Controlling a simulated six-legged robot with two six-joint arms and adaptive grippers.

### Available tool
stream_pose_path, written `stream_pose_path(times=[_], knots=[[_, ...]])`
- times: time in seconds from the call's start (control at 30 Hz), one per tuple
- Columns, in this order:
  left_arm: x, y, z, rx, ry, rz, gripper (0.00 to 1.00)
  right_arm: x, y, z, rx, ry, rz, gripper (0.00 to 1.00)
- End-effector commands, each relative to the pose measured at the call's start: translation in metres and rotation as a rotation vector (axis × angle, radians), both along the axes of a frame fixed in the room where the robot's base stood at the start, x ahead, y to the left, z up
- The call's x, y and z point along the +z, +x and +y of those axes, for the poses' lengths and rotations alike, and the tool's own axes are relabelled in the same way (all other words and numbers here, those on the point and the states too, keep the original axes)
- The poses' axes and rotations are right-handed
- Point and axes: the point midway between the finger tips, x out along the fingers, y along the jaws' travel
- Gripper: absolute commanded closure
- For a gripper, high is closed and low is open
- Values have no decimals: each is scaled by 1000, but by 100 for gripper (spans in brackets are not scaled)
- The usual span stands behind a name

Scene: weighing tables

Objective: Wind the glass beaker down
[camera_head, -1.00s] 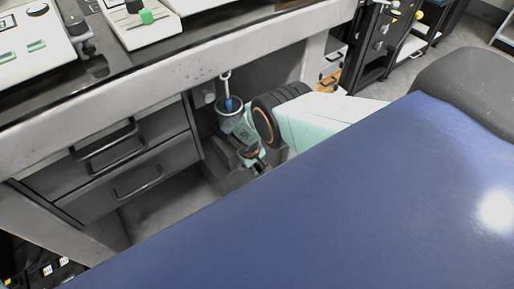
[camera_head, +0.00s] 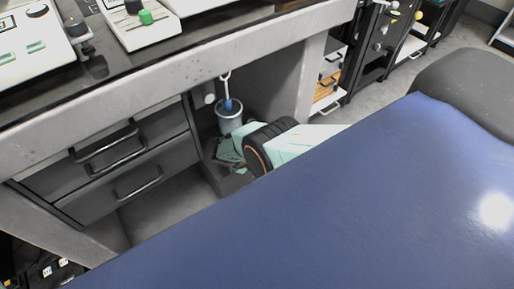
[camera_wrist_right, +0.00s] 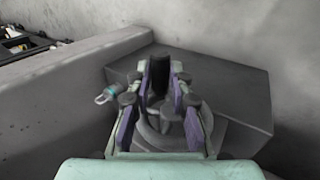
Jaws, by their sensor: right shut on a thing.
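The glass beaker (camera_head: 230,123) stands upright under the table, holding something blue (camera_head: 232,106) below a pale hanging hook (camera_head: 225,76). My right gripper (camera_head: 229,152) is just below the beaker, largely hidden behind my own arm. In the right wrist view my right gripper (camera_wrist_right: 161,82) has its purple-lined fingers around a dark part (camera_wrist_right: 158,78) that is hard to make out. It is shut on that part. A dark grey block (camera_wrist_right: 235,90) lies beyond the fingers. My left gripper is not in view.
The table's thick front edge (camera_head: 150,99) overhangs the beaker. Grey drawers (camera_head: 120,160) stand to the left, and a table leg panel (camera_head: 308,85) to the right.

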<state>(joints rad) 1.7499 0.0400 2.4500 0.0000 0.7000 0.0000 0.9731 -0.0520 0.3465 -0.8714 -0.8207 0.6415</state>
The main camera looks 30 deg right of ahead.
Motion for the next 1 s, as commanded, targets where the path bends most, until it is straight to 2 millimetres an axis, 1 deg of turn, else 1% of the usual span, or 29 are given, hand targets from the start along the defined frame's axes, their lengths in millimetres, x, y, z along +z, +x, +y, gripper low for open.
stream_pose_path(times=[0.6, 0.63, 0.87, 0.9, 1.0], knots=[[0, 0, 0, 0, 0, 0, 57, 1, 1, 0, 1, -15, -2, 100], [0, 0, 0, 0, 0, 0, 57, 1, 1, 0, 1, -15, -2, 78], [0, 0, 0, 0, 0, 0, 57, 1, 0, 0, 1, -15, -2, 59], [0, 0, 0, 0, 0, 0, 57, 0, 0, 0, 1, -15, -2, 57], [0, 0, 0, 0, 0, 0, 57, 0, 0, 0, 0, -15, -1, 57]])
